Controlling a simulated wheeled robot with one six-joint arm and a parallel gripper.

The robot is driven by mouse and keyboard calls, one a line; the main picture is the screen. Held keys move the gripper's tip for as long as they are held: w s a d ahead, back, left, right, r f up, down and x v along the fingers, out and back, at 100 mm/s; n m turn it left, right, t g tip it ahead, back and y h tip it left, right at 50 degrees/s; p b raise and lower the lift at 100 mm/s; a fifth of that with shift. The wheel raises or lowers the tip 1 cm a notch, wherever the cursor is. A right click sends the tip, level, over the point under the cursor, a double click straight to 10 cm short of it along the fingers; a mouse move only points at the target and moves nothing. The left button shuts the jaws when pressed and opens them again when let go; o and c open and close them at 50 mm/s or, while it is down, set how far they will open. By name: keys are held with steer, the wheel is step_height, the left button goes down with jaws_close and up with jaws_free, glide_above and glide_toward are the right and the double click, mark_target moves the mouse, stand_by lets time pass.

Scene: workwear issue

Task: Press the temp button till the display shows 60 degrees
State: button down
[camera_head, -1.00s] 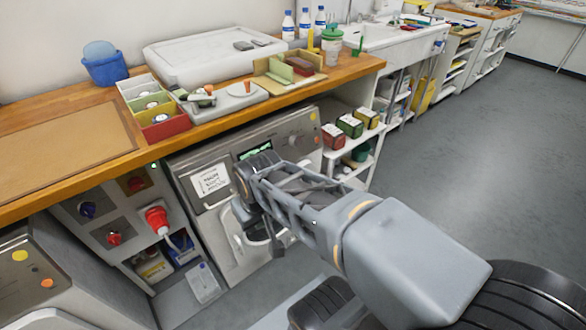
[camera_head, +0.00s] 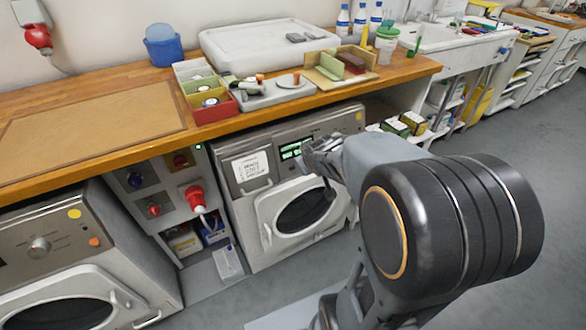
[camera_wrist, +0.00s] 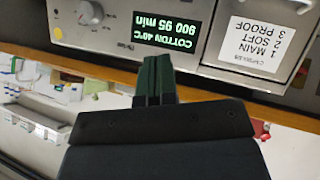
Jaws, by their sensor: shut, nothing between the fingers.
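The washing machine's display (camera_wrist: 172,30) appears upside down in the wrist view and reads "COTTON 40°C 900 95 min". It glows green in the head view (camera_head: 296,148), under the worktop. My gripper (camera_wrist: 154,62) is shut and empty, its fingertips close to the panel at the edge of the display; whether they touch it cannot be told. In the head view my gripper (camera_head: 322,160) is in front of the panel, right of the display. No temp button can be picked out; it may be hidden behind the fingers.
A dial (camera_wrist: 90,12) sits beside the display. A white label (camera_wrist: 255,45) is on the drawer on the other side. The wooden worktop (camera_head: 330,93) overhangs the machine. A red plug (camera_head: 195,197) sticks out to the left.

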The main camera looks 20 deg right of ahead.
mark_target(292, 168)
steer(key=w+d+f+n+t+y, duration=0.2)
steer(key=w+d+f+n+t, duration=0.15)
steer(key=w, duration=0.25)
steer(key=s+a+f+n+y, duration=0.2)
steer(key=s+f+n+y, duration=0.3)
steer(key=y, duration=0.9)
step_height(292, 168, down, 3)
steer(key=shift+s+r+n+y, duration=0.2)
steer(key=shift+n+y, duration=0.2)
steer(key=shift+n, duration=0.45)
steer(key=shift+w+a+t, duration=0.1)
steer(key=shift+w+t, duration=0.05)
steer(key=shift+t, duration=0.1)
steer(key=shift+w+a+f+b, duration=0.15)
steer(key=shift+w+f+b, duration=0.35)
steer(key=shift+w, duration=0.85)
steer(key=shift+w+a+f+b, duration=0.15)
steer(key=shift+w+f+b, duration=0.4)
steer(key=shift+w, duration=0.85)
steer(key=shift+w+a+f+b, duration=0.25)
steer(key=shift+w+b, duration=0.4)
steer(key=shift+w, duration=0.7)
steer(key=shift+w+f, duration=0.1)
steer(key=shift+f, duration=0.05)
steer(key=shift+w+b, duration=0.3)
